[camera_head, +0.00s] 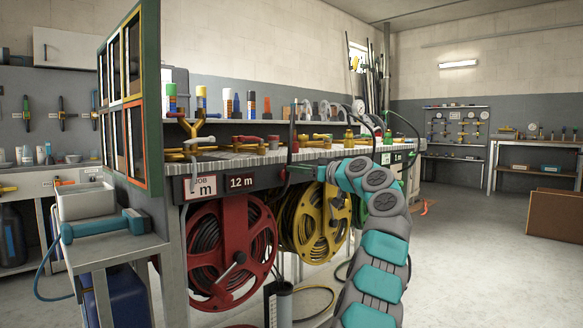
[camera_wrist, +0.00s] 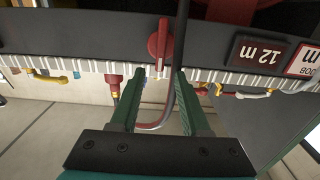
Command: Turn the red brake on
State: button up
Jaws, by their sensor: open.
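The red brake looks like a short red lever (camera_wrist: 158,45) on the dark front rail of the bench in the wrist view, which is upside down. It stands nearly upright in that picture, beside a dark hose or rod. My gripper (camera_wrist: 160,72) is open and empty, its two green fingers just short of the lever, one to either side of its line. I cannot tell whether they touch anything. In the head view my gripper (camera_head: 288,178) is at the bench front, right of the 12 m sign (camera_head: 241,182). The red hose reel (camera_head: 264,245) hangs below.
A yellow reel (camera_head: 340,213) hangs beside the red one, partly behind my arm. Brass and red fittings lie along the bench top (camera_head: 232,160). Open floor (camera_head: 475,260) lies to the right.

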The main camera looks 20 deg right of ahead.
aim_at(285, 175)
jog(key=shift+p+x, duration=0.55)
jog(key=shift+x, duration=1.45)
grip_shut()
